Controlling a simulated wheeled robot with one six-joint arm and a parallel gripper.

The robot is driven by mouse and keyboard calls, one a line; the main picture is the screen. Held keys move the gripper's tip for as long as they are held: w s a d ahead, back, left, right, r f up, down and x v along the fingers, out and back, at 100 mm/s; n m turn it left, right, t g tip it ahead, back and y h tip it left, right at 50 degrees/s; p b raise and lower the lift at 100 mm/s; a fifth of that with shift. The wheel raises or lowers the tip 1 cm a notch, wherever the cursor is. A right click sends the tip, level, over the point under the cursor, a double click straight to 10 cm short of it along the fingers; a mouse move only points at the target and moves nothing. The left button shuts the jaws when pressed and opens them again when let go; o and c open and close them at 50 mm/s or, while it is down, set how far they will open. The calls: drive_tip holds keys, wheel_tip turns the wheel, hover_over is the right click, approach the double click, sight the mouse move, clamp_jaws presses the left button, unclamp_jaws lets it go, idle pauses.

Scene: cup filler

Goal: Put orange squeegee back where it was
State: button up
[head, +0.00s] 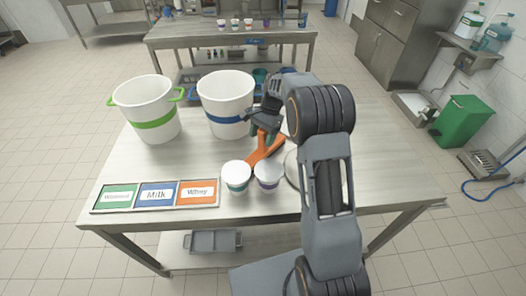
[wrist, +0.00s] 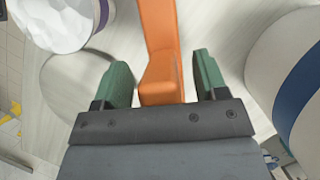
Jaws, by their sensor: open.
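The orange squeegee (head: 262,150) is on the steel table between the blue-banded bucket and the small cups. In the wrist view its orange handle (wrist: 158,30) runs up from between my fingers. My gripper (wrist: 162,75) is open, with one green fingertip on each side of the handle and a visible gap on both sides. In the head view my gripper (head: 262,122) is over the squeegee, and my arm hides part of it.
A green-banded bucket (head: 148,108) and a blue-banded bucket (head: 226,103) stand behind. Two small cups, one green-banded (head: 236,177) and one purple-banded (head: 268,173), stand in front. A label tray (head: 156,208) lies front left. A round pale thing beside the cups is partly hidden by my arm.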

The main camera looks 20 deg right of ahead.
clamp_jaws()
idle(0.4)
drive_tip(key=shift+r, duration=0.2)
